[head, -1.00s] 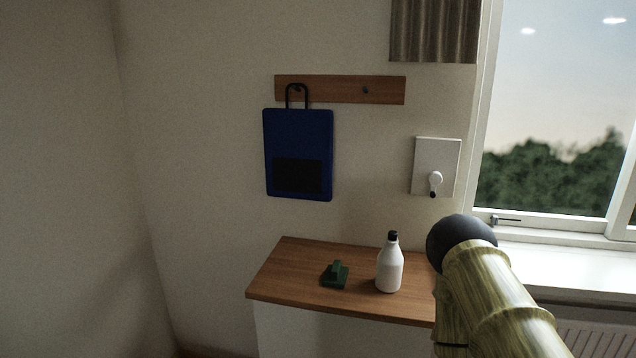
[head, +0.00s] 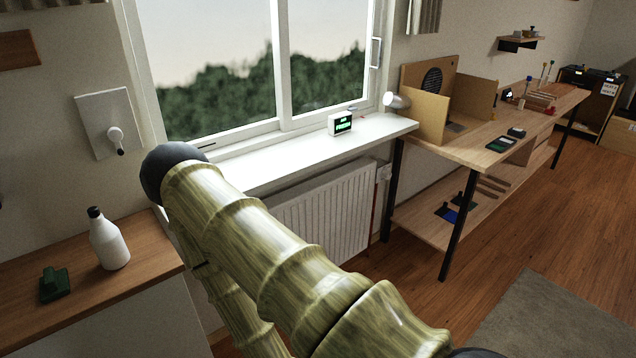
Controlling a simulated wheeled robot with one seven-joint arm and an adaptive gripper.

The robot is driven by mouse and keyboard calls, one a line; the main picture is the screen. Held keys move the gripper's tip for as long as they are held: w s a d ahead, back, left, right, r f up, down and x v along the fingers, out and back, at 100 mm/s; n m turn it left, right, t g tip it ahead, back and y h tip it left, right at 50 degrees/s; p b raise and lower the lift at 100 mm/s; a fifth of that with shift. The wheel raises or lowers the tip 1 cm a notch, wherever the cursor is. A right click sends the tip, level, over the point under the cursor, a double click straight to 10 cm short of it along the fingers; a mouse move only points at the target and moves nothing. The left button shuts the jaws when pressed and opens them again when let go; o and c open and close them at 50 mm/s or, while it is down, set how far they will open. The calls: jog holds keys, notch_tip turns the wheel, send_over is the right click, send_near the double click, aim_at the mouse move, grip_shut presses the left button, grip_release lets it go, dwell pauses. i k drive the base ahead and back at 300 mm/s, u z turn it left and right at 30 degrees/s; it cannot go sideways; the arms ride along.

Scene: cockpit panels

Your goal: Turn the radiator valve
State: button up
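A white ribbed radiator (head: 325,215) stands under the window sill in the head view, partly hidden behind my arm. My gripper is not in view.
A white sill (head: 290,160) carries a small digital clock (head: 340,123). A wooden desk (head: 480,145) with a lower shelf stands right of the radiator. A wooden cabinet top (head: 140,245) at left holds a white bottle (head: 108,240). Wooden floor (head: 420,285) is open at the front right.

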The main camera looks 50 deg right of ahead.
aim_at(387, 174)
jog(key=z, duration=1.75)
jog(key=i, duration=0.25)
jog(key=z, duration=1.15)
jog(key=i, duration=1.85)
jog(key=u, duration=1)
jog(key=i, duration=0.5)
jog(key=u, duration=0.4)
